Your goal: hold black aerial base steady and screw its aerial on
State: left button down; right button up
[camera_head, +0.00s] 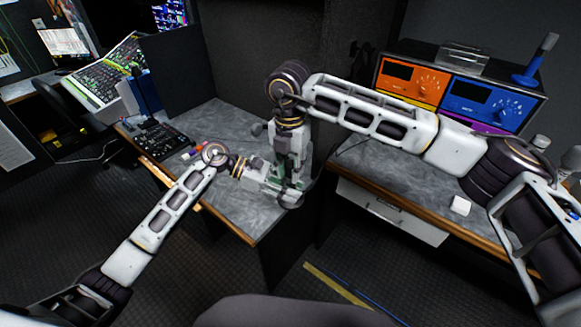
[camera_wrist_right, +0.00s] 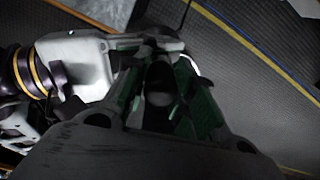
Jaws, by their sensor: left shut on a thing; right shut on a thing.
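My right gripper (camera_head: 291,165) reaches down from above at the front corner of the grey desk. In the right wrist view its green-padded fingers (camera_wrist_right: 160,100) are closed around a dark rounded piece (camera_wrist_right: 160,82), which looks like the aerial. My left gripper (camera_head: 288,194) comes in from the left, low and sideways, just below the right one. It is shut, and its body also shows in the right wrist view (camera_wrist_right: 75,62). The black aerial base is mostly hidden between the two grippers. I cannot tell whether aerial and base touch.
A rack with orange (camera_head: 410,82) and blue (camera_head: 487,103) panels stands on the right desk, with a blue aerial (camera_head: 529,72) on top. A white block (camera_head: 461,205) lies near that desk's edge. A black control panel (camera_head: 160,138) sits at the back left. The left desk's front (camera_head: 235,205) is clear.

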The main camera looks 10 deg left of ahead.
jog(key=m, duration=0.6)
jog(key=shift+w, duration=0.15)
jog(key=m, duration=0.6)
jog(key=shift+d, duration=0.1)
jog(key=o, duration=0.9)
jog(key=shift+c, duration=0.2)
jog(key=shift+r, duration=2.25)
jog(key=shift+c, duration=0.3)
